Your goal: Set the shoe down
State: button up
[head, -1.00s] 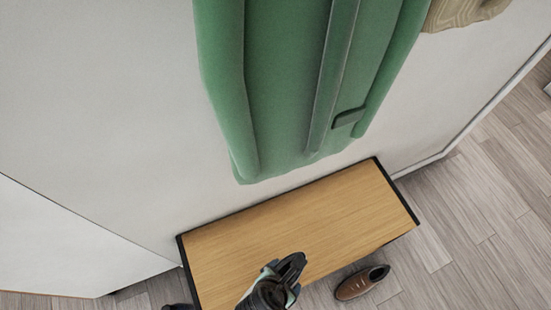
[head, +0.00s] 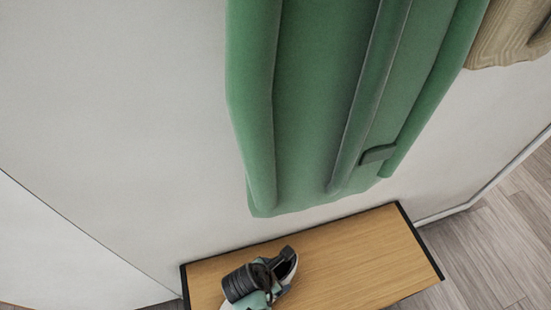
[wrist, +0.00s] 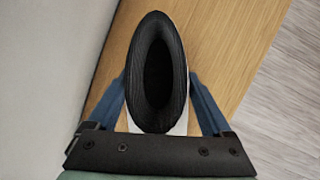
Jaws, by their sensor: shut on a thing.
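My gripper (wrist: 157,80) is shut on a shoe (wrist: 180,50), with one blue finger on each side of it in the wrist view. The shoe has a dark ribbed opening facing the wrist camera and a pale part at its near end. In the head view the shoe (head: 286,264) shows just past my gripper (head: 268,283), over the left part of a wooden bench (head: 365,260). My wrist and hand partly cover it there. I cannot tell whether its sole touches the bench top.
The bench top has dark end edges and is bare to the right of the shoe. A large green garment (head: 325,100) hangs on the pale wall (head: 120,120) above the bench. A tan item (head: 510,35) hangs at the upper right. Wood floor (head: 490,240) lies to the right.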

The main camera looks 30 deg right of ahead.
jog(key=shift+f, duration=0.95)
jog(key=shift+w+f+b, duration=0.15)
jog(key=shift+w+b, duration=0.05)
jog(key=shift+b, duration=0.2)
jog(key=o, duration=1.5)
jog(key=p+v, duration=0.4)
jog(key=v, duration=0.8)
jog(key=shift+s+p, duration=0.1)
jog(key=shift+p, duration=0.25)
